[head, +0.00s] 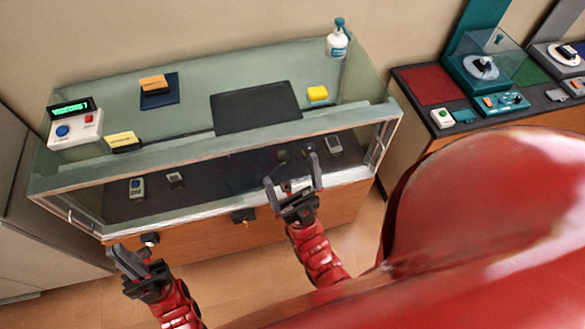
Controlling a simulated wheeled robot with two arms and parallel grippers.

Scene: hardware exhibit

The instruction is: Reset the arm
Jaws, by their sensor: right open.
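My left red arm ends in a dark left gripper (128,258) at the lower left, in front of the display case and over the floor. Its fingers are seen at a steep angle, so their gap is unclear. My right gripper (293,180) is open, its two fingers spread apart with nothing seen held between them. It is in front of the case's front edge, right of the middle. Both red forearms reach up from the bottom of the head view.
A glass-topped display case (200,150) spans the left and middle, holding small devices. On it are a green-lit display unit (75,123), a yellow block (317,93), a dark mat (255,107) and a pump bottle (338,42). A second counter (408,84) with turntable-like devices stands right.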

